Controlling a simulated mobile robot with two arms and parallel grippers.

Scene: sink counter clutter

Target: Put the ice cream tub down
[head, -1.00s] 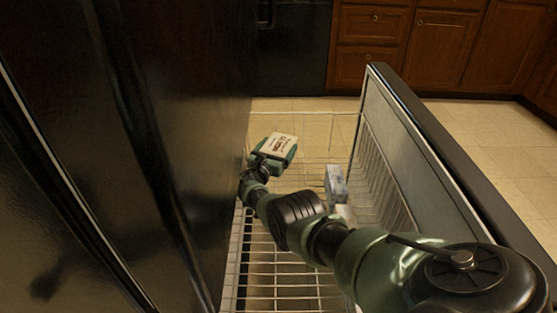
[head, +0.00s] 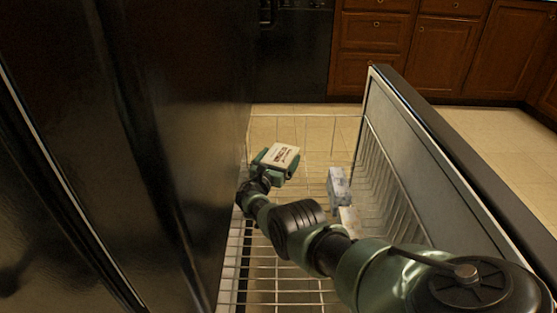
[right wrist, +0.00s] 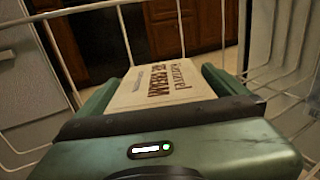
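The ice cream tub (head: 281,155) is a cream-coloured box with dark print on its top. My right gripper (head: 276,162) is shut on it, with a green finger on each side. In the head view it is over the far left part of the wire basket (head: 290,297) of the pulled-out drawer. In the right wrist view the tub (right wrist: 160,86) sits between the two fingers of the gripper (right wrist: 158,92), with wire bars beyond it. I cannot tell whether the tub touches the basket floor. My left gripper is not in view.
A blue-white package (head: 338,187) and a pale item (head: 349,220) are in the basket's right side, the latter partly hidden by my arm. The drawer front (head: 410,145) stands at the right. A black fridge face (head: 150,130) borders the left. The basket middle looks clear.

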